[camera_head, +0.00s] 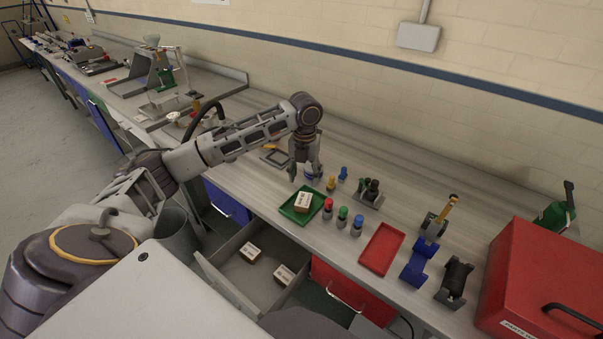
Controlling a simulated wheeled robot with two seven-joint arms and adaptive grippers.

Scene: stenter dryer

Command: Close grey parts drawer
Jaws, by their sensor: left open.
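The grey parts drawer (216,283) is pulled out below the bench in the camera_head view, at the lower middle. Two small labelled boxes lie in it, one box (250,252) further left and another box (285,273) near its right side. My left arm reaches in from the left over the bench. My left gripper (305,178) points down just behind the green tray (287,211), with its fingers apart and nothing seen between them. It is beyond the drawer, above the benchtop. My right gripper is not seen.
The green tray holds a labelled box (303,202). Several small coloured bottles, a red tray (381,248) and a blue holder (415,267) stand to its right. A large red toolbox (540,285) fills the bench's right end. A red drawer (345,290) is beside the grey one.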

